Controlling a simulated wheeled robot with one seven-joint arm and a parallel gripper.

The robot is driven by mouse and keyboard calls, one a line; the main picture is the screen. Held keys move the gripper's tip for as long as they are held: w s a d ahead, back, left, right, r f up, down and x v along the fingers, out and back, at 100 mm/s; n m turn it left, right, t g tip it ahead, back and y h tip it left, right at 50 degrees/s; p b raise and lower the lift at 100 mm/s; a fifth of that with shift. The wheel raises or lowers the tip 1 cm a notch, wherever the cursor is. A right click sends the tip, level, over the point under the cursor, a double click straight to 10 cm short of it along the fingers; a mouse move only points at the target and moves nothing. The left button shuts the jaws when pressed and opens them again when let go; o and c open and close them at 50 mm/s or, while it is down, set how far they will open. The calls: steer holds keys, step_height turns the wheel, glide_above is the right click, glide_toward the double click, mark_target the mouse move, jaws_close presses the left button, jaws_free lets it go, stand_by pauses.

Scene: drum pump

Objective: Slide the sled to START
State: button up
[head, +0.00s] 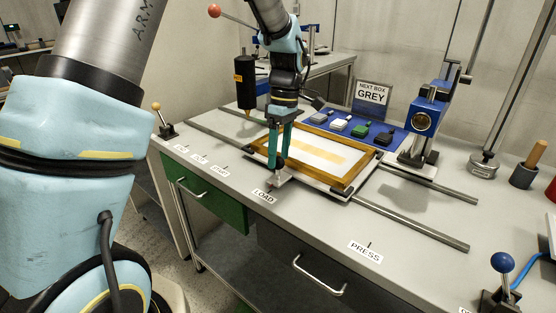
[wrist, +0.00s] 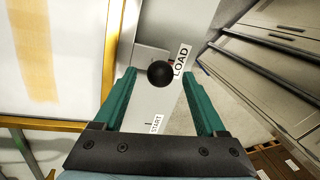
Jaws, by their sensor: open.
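The sled, a pale plate with a yellow-brown wooden frame (head: 349,183) around a white sheet, sits on rails on the bench. A bracket (head: 281,178) juts from its front edge near the LOAD label (head: 263,195). The bracket's black ball knob (wrist: 160,74) lies between the two green fingers of my gripper (head: 279,161), which is open with gaps on both sides in the wrist view. The START label (wrist: 156,124) also shows in the head view, left of LOAD, as small print (head: 220,170). The frame's far left corner is partly hidden by my arm.
The rails (head: 420,225) run on right past the PRESS label (head: 365,252). A blue press-like device (head: 424,115) stands behind at right. A black cylinder (head: 245,82) hangs at back left. A blue mat with several small blocks and a NEXT BOX GREY sign (head: 372,94) lie behind.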

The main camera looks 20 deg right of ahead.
steer(key=shift+s+a+f, duration=0.1)
steer(key=shift+a+f, duration=0.05)
steer(key=shift+f, duration=0.55)
steer(key=shift+s+a+f, duration=0.1)
steer(key=shift+f, duration=0.6)
jaws_close()
stand_by(0.5)
